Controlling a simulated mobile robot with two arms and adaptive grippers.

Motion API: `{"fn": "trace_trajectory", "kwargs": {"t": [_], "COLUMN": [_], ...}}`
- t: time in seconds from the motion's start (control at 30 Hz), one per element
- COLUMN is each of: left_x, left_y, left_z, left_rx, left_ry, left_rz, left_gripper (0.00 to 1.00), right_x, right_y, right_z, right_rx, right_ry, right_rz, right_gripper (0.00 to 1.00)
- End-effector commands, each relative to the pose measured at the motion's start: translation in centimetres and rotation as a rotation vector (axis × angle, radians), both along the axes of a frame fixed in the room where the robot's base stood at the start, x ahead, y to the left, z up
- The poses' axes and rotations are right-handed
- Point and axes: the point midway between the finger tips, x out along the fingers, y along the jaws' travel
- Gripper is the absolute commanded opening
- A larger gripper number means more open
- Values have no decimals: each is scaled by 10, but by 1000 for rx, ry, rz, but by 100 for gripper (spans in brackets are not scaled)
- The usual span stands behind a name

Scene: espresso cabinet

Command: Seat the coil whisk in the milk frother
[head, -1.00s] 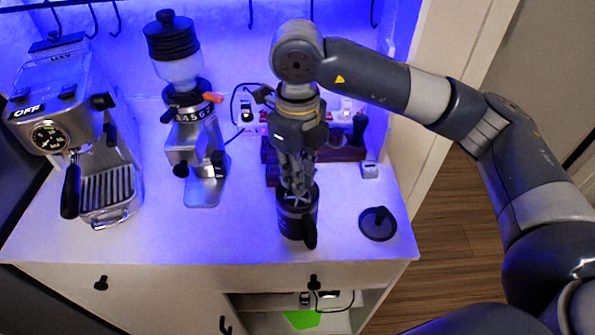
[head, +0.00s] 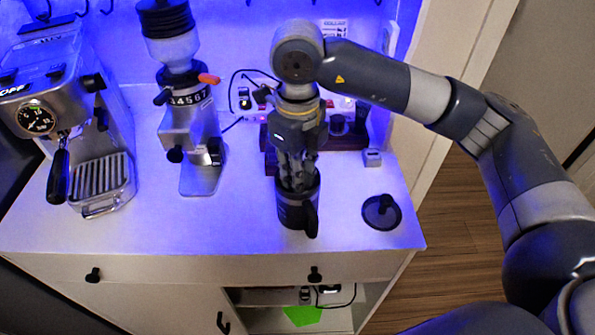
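The milk frother (head: 292,212) is a dark jug with a handle at its front right, standing upright near the front of the white counter. My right gripper (head: 298,184) points straight down, with its fingertips at or inside the frother's mouth. The coil whisk cannot be made out; the fingers and the frother's rim hide whatever is between or below the fingertips. A round dark lid (head: 381,212) with a knob lies on the counter to the right of the frother. My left gripper is not in view.
An espresso machine (head: 100,182) stands at the left and a coffee grinder (head: 192,135) left of the frother. A dark reddish stand (head: 340,142) and a small pale box (head: 372,158) are behind. The counter between grinder and frother is clear.

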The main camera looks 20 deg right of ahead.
Motion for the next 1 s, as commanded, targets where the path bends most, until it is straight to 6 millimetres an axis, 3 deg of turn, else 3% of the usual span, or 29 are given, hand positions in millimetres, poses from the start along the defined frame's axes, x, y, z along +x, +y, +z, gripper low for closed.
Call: {"fn": "trace_trajectory", "kwargs": {"t": [0.07, 0.57, 0.77, 1.0], "left_x": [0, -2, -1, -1], "left_y": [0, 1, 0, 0], "left_z": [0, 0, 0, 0], "left_rx": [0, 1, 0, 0], "left_ry": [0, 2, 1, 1], "left_rz": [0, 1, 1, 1], "left_gripper": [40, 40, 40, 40], "right_x": [0, 0, 1, 1], "right_y": [0, 0, 1, 0], "right_z": [0, 3, 32, 85], "right_rx": [0, 1, 2, 0], "right_ry": [0, -1, -5, -6], "right_rz": [0, 0, 0, -1], "right_gripper": [38, 38, 38, 38]}}
